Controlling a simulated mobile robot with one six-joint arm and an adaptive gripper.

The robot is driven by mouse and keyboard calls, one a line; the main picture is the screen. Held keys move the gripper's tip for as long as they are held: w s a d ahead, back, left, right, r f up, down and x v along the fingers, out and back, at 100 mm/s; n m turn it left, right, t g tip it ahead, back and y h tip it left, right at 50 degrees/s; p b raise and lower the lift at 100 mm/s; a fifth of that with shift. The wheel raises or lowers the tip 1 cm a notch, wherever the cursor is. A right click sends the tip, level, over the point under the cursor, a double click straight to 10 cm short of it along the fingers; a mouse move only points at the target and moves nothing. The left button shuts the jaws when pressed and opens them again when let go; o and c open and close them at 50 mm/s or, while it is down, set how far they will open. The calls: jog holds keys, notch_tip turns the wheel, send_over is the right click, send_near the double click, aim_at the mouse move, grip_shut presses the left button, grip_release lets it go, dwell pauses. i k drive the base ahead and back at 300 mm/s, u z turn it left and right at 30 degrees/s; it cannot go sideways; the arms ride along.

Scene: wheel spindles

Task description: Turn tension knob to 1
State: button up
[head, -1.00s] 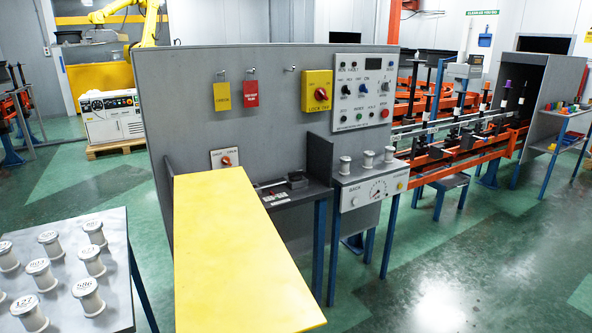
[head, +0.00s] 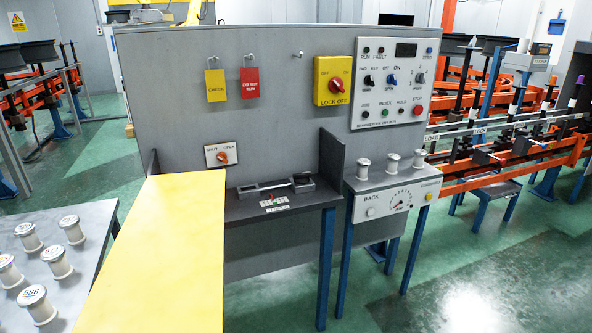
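A white panel (head: 384,203) marked BACK is on the front of a small grey shelf, right of the grey bench. My gripper is not in view, and nothing touches the dial.
Several white spools (head: 364,169) stand on the shelf above the dial. A grey upright plate (head: 331,166) stands to its left. A yellow board (head: 165,250) and a spool table (head: 95,215) fill the left foreground. Green floor (head: 480,270) before the dial is clear.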

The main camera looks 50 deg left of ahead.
aim_at(302, 178)
jog(key=u, duration=0.3)
jog(key=i, duration=0.7)
jog(key=u, duration=1)
jog(key=i, duration=0.7)
jog(key=u, duration=0.4)
